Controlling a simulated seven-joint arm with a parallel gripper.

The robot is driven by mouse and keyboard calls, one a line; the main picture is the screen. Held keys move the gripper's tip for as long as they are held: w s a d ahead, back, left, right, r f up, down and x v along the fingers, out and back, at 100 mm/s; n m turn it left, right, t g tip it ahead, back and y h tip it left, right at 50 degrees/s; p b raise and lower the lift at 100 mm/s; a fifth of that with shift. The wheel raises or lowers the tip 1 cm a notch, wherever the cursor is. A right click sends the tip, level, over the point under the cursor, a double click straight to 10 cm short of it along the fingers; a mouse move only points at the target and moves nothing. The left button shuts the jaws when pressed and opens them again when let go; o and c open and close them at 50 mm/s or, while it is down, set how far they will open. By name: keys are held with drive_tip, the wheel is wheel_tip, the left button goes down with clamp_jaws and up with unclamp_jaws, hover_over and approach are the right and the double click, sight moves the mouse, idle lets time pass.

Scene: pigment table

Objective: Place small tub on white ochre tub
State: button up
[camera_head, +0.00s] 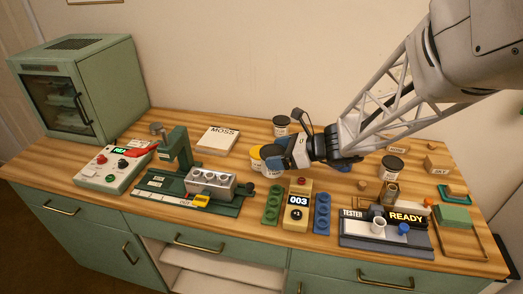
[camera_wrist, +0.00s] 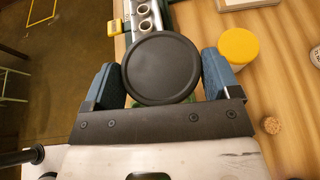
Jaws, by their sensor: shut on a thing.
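My gripper (camera_head: 272,158) is above the middle of the table, with its blue-padded fingers shut on a small tub. In the wrist view the round black lid of the small tub (camera_wrist: 160,68) sits between the two fingers. In the head view the fingers hide most of it. A white tub with a yellow-ochre lid (camera_head: 256,157) stands right beside the gripper, partly hidden by it. In the wrist view its yellow lid (camera_wrist: 238,47) is to the right of the right finger, apart from the held tub.
A green press with a metal block (camera_head: 211,183) is left of the gripper. The green and blue strips (camera_head: 322,213), the 003 block (camera_head: 297,205) and the tester (camera_head: 385,235) stand in front. Dark-lidded tubs stand behind (camera_head: 281,125) and right (camera_head: 392,167). A cork (camera_wrist: 271,126) lies nearby.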

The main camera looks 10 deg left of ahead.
drive_tip(key=shift+w, duration=0.1)
drive_tip(key=w+a, duration=0.3)
drive_tip(key=w, duration=0.4)
drive_tip(key=w+a+f, duration=0.1)
drive_tip(key=w+a, duration=0.3)
drive_tip(key=w, duration=0.3)
drive_tip(key=shift+w+f, duration=0.15)
drive_tip(key=shift+f, duration=0.1)
drive_tip(key=shift+f, duration=0.1)
drive_tip(key=shift+f, duration=1.65)
drive_tip(key=shift+f, duration=0.15)
drive_tip(key=o, duration=0.9)
